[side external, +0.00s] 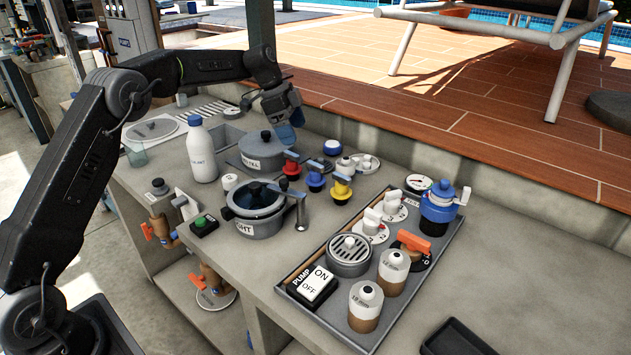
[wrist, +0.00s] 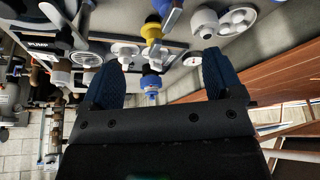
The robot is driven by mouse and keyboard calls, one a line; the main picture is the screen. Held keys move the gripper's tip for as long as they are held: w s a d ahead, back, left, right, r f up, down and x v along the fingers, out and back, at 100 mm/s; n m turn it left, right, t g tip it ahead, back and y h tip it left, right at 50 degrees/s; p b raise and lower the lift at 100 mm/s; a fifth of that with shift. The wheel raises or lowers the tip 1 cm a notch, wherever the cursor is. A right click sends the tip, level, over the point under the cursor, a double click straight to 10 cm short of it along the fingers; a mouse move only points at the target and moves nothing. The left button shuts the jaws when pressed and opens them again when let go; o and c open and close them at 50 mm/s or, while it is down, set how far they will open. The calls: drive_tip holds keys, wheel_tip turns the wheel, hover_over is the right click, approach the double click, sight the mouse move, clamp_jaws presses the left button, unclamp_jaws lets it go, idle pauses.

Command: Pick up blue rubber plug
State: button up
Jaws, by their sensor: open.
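I cannot tell for certain which blue piece is the rubber plug. A small round blue piece with a white band (side external: 332,147) sits at the back of the counter, right of the grey lidded pot (side external: 262,150), and may be it. My gripper (side external: 291,116) hangs above the back of the counter, over the pot area and apart from everything. In the wrist view, its two dark blue fingers (wrist: 159,80) are spread wide with nothing held between them. A blue-topped canister (wrist: 151,82) shows in the gap, well beyond the fingertips.
Red, blue and yellow valves (side external: 316,181) stand close together below the gripper. A second pot (side external: 254,198) stands in front, with a white bottle (side external: 201,150) to the left. A grey tray (side external: 330,321) of knobs and canisters lies right. A low wall and tiled terrace (side external: 500,130) rise behind.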

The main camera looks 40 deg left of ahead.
sight(312, 163)
drive_tip(key=x, duration=0.9)
drive_tip(key=shift+w+a+f, duration=0.2)
drive_tip(key=shift+w+f, duration=0.15)
drive_tip(key=shift+f, duration=0.05)
drive_tip(key=x, duration=0.5)
drive_tip(key=shift+w, duration=0.35)
drive_tip(key=shift+r, duration=0.1)
drive_tip(key=c, duration=1)
